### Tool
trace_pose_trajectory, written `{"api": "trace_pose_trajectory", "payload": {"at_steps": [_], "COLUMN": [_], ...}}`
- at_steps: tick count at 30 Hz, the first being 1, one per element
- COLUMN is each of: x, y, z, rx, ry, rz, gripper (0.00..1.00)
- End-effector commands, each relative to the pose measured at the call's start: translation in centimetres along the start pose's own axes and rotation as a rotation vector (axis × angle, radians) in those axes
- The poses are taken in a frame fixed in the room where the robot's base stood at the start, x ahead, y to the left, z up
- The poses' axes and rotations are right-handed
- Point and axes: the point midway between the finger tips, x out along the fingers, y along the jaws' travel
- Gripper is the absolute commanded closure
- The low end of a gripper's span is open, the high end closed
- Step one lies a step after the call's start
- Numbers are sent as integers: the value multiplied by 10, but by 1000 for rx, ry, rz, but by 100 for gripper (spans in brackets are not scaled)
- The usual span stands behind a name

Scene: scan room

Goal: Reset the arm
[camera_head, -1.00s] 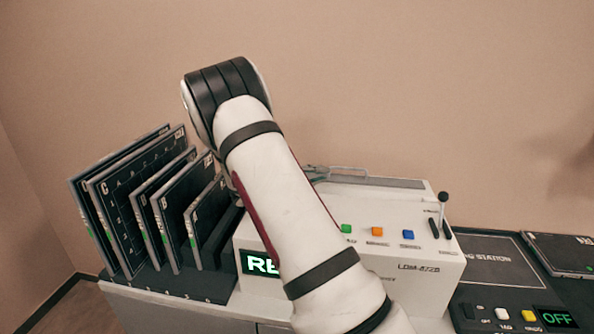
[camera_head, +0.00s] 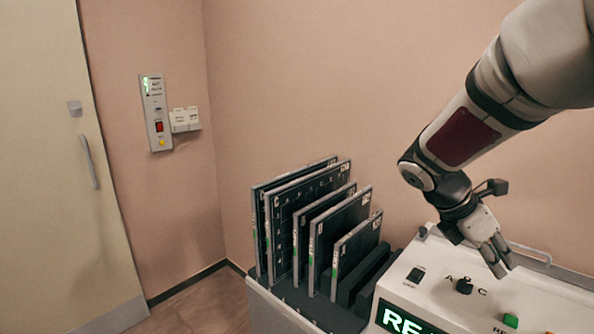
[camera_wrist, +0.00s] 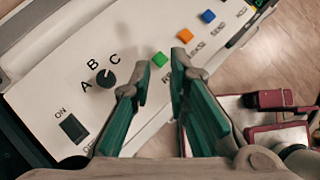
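My arm reaches in from the upper right of the head view and bends down at the wrist. My gripper (camera_head: 500,262) hangs above the white console (camera_head: 445,285), to the right of its black A-B-C knob (camera_head: 464,286). In the wrist view the two green-padded fingers of my gripper (camera_wrist: 160,75) stand apart with nothing between them. Beyond the fingertips in that view are the green button (camera_wrist: 160,59), the orange button (camera_wrist: 185,35) and the blue button (camera_wrist: 208,15). The knob (camera_wrist: 106,78) lies left of the fingers. I cannot tell whether a finger touches the console.
A rack (camera_head: 288,292) with several upright dark plates (camera_head: 303,215) stands left of the console. A wall panel (camera_head: 155,113) with a red switch and a closed door (camera_head: 45,150) are at the left. Floor (camera_head: 195,308) shows between door and rack.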

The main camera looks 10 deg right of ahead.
Motion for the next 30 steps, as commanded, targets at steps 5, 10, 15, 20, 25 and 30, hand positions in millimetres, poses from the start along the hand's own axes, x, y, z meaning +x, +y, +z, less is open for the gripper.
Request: {"api": "trace_pose_trajectory", "payload": {"at_steps": [5,10,15,20,25,30], "x": [-43,-79,-112,-135,-148,-151], "y": [-47,-89,-130,-159,-176,-180], "z": [-28,-59,-92,-119,-136,-140], "rx": [406,776,1119,1375,1525,1566], "ry": [202,410,629,809,918,947], "rz": [61,61,8,-79,-158,-185], "gripper": [84,84,84,84,84,84]}}
